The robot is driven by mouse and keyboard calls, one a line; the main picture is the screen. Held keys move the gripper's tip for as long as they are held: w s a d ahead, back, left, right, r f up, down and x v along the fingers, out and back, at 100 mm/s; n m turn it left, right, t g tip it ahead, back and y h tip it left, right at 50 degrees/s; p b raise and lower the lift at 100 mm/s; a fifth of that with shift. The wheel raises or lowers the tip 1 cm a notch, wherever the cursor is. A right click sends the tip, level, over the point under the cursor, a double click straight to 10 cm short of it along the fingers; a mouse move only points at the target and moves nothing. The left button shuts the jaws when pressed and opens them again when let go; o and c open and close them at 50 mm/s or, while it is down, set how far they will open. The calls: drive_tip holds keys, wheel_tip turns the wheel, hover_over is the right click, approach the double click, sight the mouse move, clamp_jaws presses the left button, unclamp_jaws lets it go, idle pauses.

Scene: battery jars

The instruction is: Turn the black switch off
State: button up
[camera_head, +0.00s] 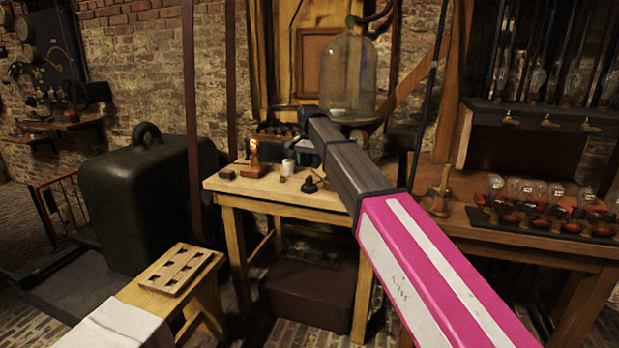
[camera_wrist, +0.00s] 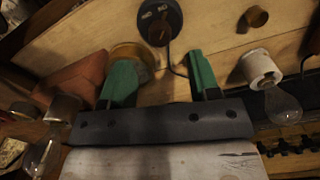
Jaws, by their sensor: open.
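The black switch (camera_wrist: 160,22) is a round black knob with pale lettering at the top middle of the wrist view. In the head view, a small black round piece (camera_head: 310,185) on the front of the wooden table appears to be the same switch. My gripper (camera_wrist: 160,65) has two green fingers spread apart with nothing held between them. The switch lies beyond the fingertips, roughly centred between them and apart from both. In the head view my gripper (camera_head: 308,156) is over the table's back part, partly hidden by my arm. The switch's setting is too small to read.
A white socket with a bulb (camera_wrist: 262,70) is beside the right finger; a round brass piece (camera_wrist: 135,52) is behind the left finger. A bulb rack (camera_head: 540,215) stands right.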

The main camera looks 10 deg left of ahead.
sight(309, 178)
drive_tip(key=shift+f, duration=3.05)
drive_tip(key=c, duration=0.9)
